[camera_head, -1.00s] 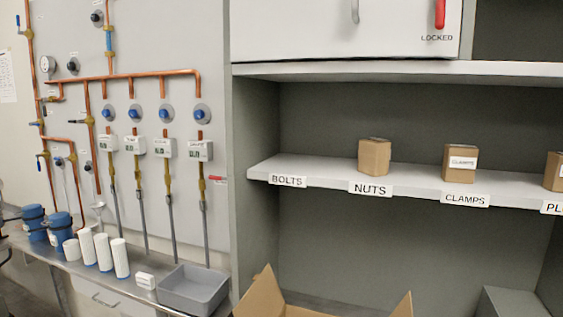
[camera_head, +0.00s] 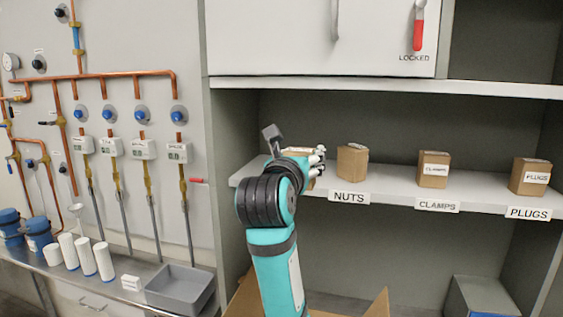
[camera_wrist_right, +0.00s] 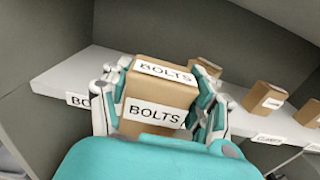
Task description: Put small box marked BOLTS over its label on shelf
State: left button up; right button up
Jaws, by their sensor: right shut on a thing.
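The small brown box marked BOLTS (camera_wrist_right: 158,98) is between the fingers of my right gripper (camera_wrist_right: 162,100) in the right wrist view. In the head view my right gripper (camera_head: 312,165) is at the left part of the shelf, and the box is mostly hidden behind my arm. The shelf (camera_head: 395,190) carries labels on its front edge. The BOLTS label (camera_wrist_right: 77,100) shows partly in the right wrist view, to the left of the box. My arm hides it in the head view. I cannot tell whether the box touches the shelf. My left gripper is not in view.
Boxes stand on the shelf above NUTS (camera_head: 352,161), CLAMPS (camera_head: 433,170) and PLUGS (camera_head: 530,177). A locked cabinet (camera_head: 320,40) is above. An open carton (camera_head: 375,305) is below. The grey side wall (camera_head: 232,140) bounds the shelf's left end.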

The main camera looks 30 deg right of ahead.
aim_at(303, 150)
jog(key=shift+s+d+r, duration=0.1)
jog(key=shift+s+r, duration=0.05)
jog(key=shift+r, duration=0.5)
jog(key=shift+s+r, duration=0.1)
jog(key=shift+r, duration=0.9)
jog(key=w+d+f+p, duration=0.1)
jog(key=w+p, duration=0.2)
jog(key=w, duration=0.2)
jog(key=w+d+f+p, duration=0.2)
jog(key=w+p, duration=0.2)
jog(key=w, duration=0.1)
jog(key=w+d+f+p, duration=0.1)
jog(key=w+p, duration=0.2)
jog(key=w, duration=0.2)
jog(key=shift+w+d+f, duration=0.15)
jog(key=shift+w+f, duration=0.05)
jog(key=shift+f, duration=0.05)
jog(key=shift+d+f, duration=0.1)
jog(key=shift+f, duration=0.2)
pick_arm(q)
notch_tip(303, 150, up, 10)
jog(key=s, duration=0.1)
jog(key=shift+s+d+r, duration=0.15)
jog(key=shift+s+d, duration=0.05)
